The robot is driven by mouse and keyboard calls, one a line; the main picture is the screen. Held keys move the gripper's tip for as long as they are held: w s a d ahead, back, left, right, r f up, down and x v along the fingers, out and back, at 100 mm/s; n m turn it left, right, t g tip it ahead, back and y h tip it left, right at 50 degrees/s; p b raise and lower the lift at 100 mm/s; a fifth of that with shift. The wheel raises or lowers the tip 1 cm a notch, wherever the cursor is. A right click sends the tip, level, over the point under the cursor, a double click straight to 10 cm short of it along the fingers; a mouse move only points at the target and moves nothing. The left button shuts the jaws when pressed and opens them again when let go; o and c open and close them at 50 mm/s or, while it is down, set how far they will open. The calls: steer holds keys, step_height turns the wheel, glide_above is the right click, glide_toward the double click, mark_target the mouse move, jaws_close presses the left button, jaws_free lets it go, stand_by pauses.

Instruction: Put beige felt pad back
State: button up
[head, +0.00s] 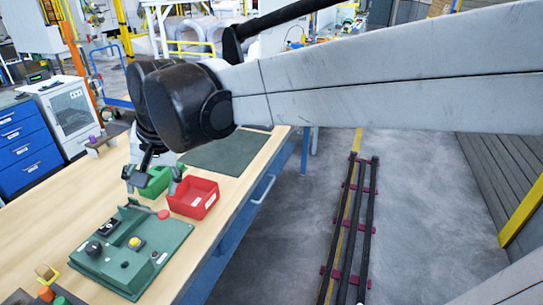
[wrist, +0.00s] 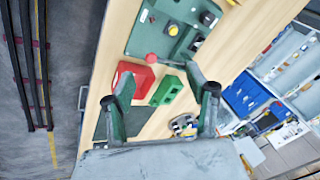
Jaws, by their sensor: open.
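My gripper (head: 151,181) hangs over the workbench near the bins, with its two fingers spread and nothing between them. In the wrist view, my gripper (wrist: 163,86) also shows open, its fingers apart above the bench. No felt pad can be made out for certain. A small beige piece (head: 44,271) stands at the lower left of the head view, on or beside a small yellow part; I cannot tell whether it is the beige felt pad. The green fixture (head: 120,274) with a red knob, a yellow button and a black knob lies on the bench below my gripper.
Small coloured parts (head: 62,299) crowd the lower left corner. The wooden bench top (head: 40,222) is clear at left.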

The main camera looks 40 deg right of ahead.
steer(key=s+d+f+n+t+h, duration=0.2)
steer(key=s+d+f+n+t, duration=0.1)
steer(key=s+d, duration=0.6)
steer(key=s+f+n, duration=0.1)
steer(key=s+f, duration=0.1)
steer(key=s, duration=0.2)
steer(key=shift+s+d+f, duration=0.4)
